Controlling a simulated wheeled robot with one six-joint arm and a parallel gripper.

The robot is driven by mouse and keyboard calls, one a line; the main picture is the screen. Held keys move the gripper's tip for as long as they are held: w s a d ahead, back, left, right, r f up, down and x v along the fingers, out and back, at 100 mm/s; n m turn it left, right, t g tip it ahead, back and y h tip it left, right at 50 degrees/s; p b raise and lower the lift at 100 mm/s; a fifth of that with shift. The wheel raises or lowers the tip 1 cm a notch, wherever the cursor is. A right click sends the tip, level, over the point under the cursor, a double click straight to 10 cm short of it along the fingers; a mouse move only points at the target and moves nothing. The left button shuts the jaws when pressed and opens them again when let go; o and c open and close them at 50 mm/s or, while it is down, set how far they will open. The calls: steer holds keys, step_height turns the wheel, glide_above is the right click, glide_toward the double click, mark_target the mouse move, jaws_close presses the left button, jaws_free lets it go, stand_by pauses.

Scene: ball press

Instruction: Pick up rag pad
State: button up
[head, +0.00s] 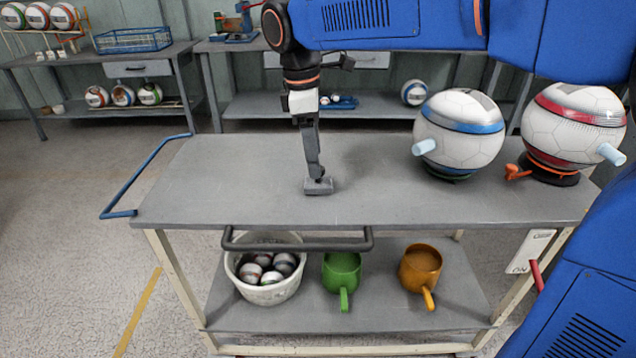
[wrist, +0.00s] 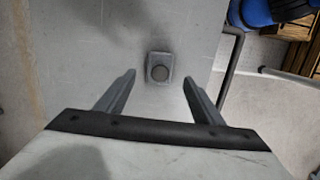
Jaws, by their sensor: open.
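The rag pad (head: 319,188) is a small grey block lying on the grey cart top, near its middle. My gripper (head: 315,174) points down just above the pad. In the wrist view my gripper (wrist: 160,78) is open, with one finger on each side of the pad's line and gaps between. The fingers look apart from the pad; their exact height above it is hard to tell.
Two large balls, one blue-banded (head: 460,130) and one red-banded (head: 573,125), stand on the cart's right side. A black handle (head: 297,246) runs along the front edge. A white bucket of balls (head: 264,292), a green mug (head: 341,270) and an orange mug (head: 420,265) stand below.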

steer(key=f, duration=0.3)
steer(key=d+f, duration=0.1)
steer(key=f, duration=0.1)
steer(key=shift+r, duration=0.1)
steer(key=c, duration=1.1)
